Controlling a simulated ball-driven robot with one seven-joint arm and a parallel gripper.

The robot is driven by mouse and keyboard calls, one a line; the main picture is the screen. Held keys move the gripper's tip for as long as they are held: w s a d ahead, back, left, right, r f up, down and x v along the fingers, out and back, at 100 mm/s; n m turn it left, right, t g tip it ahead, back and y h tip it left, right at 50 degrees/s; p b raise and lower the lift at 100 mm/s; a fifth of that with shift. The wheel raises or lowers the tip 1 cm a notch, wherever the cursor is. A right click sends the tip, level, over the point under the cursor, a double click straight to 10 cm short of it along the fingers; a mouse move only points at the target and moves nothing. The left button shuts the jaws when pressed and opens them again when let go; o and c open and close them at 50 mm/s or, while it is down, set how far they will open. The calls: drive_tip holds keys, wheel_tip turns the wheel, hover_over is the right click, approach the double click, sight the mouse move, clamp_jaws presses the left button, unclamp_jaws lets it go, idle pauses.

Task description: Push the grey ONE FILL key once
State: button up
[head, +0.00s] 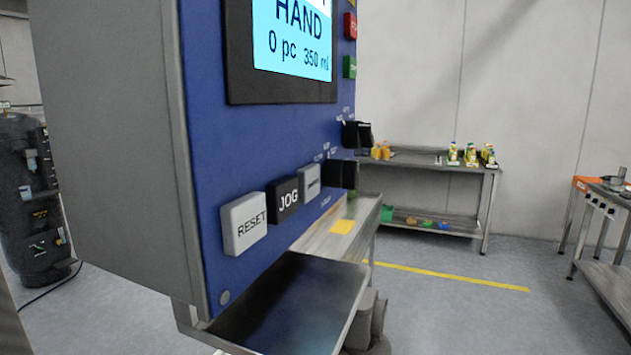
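The blue control panel (215,130) of the filler stands close on the left, seen at a slant. A light grey key (309,182) sits just right of the black JOG key (284,200); its marking is too small and slanted to read, so I cannot tell for sure that it is ONE FILL. A larger light grey RESET key (244,224) sits at the lower left of the row. The screen (291,35) reads HAND, 0 pc, 350 ml. My gripper is not in view.
Black knobs (342,175) stick out right of the keys. A red key (350,25) and a green key (349,67) sit higher up. A metal tray (340,300) juts out below the panel.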

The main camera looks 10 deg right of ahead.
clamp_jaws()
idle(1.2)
